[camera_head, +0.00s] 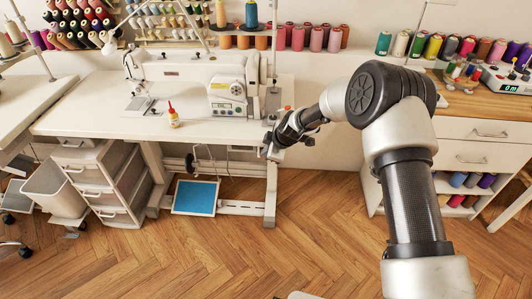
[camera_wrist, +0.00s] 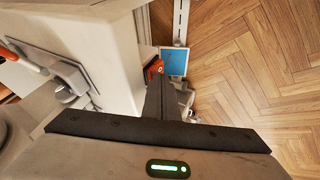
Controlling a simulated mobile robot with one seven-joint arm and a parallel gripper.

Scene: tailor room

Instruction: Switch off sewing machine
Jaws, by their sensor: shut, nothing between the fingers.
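The white sewing machine (camera_head: 190,78) stands on its white table (camera_head: 85,118), with a small control panel (camera_head: 227,108) on its right end. My gripper (camera_head: 267,150) is at the table's right front corner, below the top; its fingers are small and dark there. In the wrist view my gripper (camera_wrist: 158,80) is shut and empty. Its tip is close to a small orange-red part (camera_wrist: 153,68) at the table edge, which may be the switch. The finger partly hides this part, and I cannot tell whether they touch.
The blue foot pedal (camera_head: 195,197) is on the floor bar below; it also shows in the wrist view (camera_wrist: 174,62). A red-capped bottle (camera_head: 173,115) stands on the table. A drawer cabinet (camera_head: 478,157) stands at right. Wooden floor in front is clear.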

